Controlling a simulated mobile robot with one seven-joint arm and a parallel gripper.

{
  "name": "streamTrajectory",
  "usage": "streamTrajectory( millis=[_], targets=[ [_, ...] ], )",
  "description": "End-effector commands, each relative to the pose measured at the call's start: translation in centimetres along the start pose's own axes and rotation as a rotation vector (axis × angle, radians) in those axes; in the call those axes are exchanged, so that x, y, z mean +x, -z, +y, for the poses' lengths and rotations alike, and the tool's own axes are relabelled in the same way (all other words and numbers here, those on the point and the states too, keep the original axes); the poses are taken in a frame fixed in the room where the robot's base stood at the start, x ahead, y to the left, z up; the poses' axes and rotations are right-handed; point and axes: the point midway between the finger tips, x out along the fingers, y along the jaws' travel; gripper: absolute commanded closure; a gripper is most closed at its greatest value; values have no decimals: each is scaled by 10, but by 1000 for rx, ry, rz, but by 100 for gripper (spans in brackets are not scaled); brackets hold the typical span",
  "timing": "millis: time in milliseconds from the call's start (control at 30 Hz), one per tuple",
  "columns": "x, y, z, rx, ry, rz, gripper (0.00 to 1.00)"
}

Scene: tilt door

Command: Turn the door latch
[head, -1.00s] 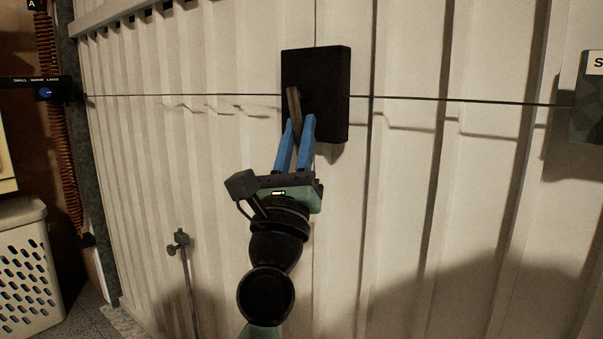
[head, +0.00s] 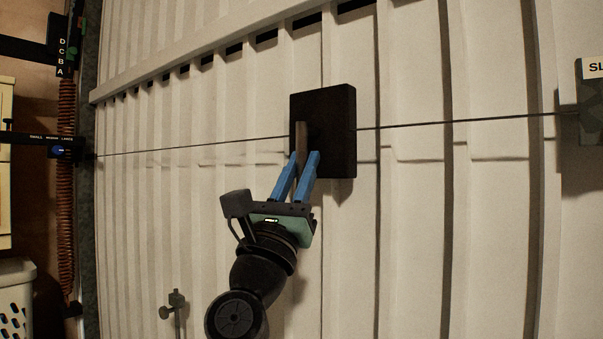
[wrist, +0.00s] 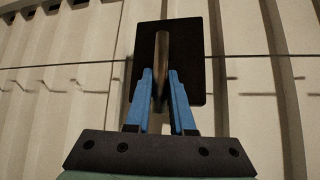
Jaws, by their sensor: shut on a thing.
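The door latch is a brownish handle (head: 302,138) on a black plate (head: 338,130) fixed to the pale ribbed door (head: 415,220). In the head view the handle stands nearly upright at the plate's left part. My gripper (head: 306,157) reaches up from below, and its blue fingers are shut on the handle's lower end. In the wrist view the handle (wrist: 161,58) runs down between the two blue fingers (wrist: 160,78), in front of the black plate (wrist: 188,60). The fingers hide the handle's lower end in part.
A thin cable (head: 210,146) runs across the door through the plate to a dark box (head: 591,110) at the right. A coiled spring (head: 67,190) stands by the left door edge. A pale basket (head: 15,295) is at the lower left.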

Motion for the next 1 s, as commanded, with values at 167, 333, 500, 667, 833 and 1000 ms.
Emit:
streamTrajectory(
  millis=[167, 333, 500, 667, 833, 1000],
  targets=[
    [0, -1, 1, 6, -2, 0, 100],
    [0, -1, 1, 5, -2, 0, 55],
    [0, -1, 1, 4, -2, 0, 48],
    [0, 0, 1, 3, -2, 0, 48],
    [-9, 0, 2, 3, -2, 1, 48],
    [-33, -1, 1, 2, -3, 2, 48]
  ],
)
